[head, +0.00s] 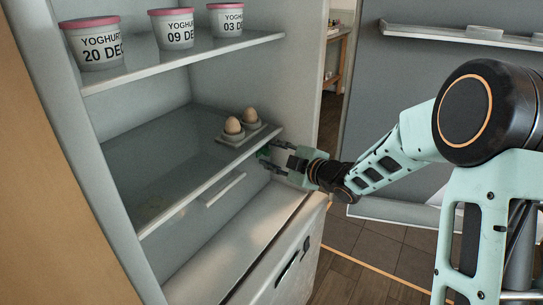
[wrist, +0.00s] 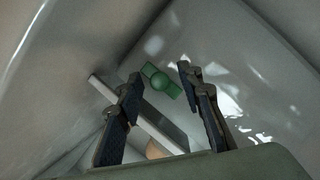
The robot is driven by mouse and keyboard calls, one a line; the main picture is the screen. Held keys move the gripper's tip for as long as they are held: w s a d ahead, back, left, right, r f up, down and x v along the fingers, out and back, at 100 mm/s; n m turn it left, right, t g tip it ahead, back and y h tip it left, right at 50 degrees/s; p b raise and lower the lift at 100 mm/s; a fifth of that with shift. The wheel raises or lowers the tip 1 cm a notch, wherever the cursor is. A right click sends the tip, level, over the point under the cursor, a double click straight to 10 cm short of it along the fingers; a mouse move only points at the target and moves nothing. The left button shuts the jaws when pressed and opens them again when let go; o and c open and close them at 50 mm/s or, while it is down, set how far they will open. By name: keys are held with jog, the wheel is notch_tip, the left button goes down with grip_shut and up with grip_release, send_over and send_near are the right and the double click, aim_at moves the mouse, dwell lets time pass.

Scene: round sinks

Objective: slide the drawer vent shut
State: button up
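A small green slider with a round knob (wrist: 160,82), which looks like the drawer vent's handle, shows in the wrist view ahead of and between my fingertips. In the head view only a bit of green (head: 264,151) shows at my fingers, under the shelf's right end. My gripper (head: 267,159) reaches into the fridge from the right, below the egg shelf. Its two fingers stand apart, with nothing between them; the gripper also shows in the wrist view (wrist: 160,78). Whether a finger touches the slider, and how far the vent is open, I cannot tell.
A glass shelf (head: 150,175) with an egg holder (head: 240,138) and two eggs lies just above my gripper. A pale bar (head: 223,189) hangs below it. A white drawer front (head: 285,262) stands below. Yoghurt tubs (head: 173,28) stand on the upper shelf. The fridge door (head: 440,80) is open at right.

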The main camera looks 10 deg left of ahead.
aim_at(258, 157)
grip_shut()
dwell(0.4)
jog(key=shift+s+a+b, duration=0.35)
jog(key=shift+s+b, duration=0.05)
jog(key=shift+s, duration=0.45)
jog(key=shift+s+a+b, duration=0.35)
jog(key=shift+s, duration=0.45)
grip_release()
jog(key=shift+d, duration=0.15)
jog(key=shift+s+d+r, duration=0.1)
jog(key=shift+s+d, duration=0.05)
jog(key=shift+d, duration=0.05)
jog(key=v, duration=1.1)
jog(key=shift+s, duration=0.2)
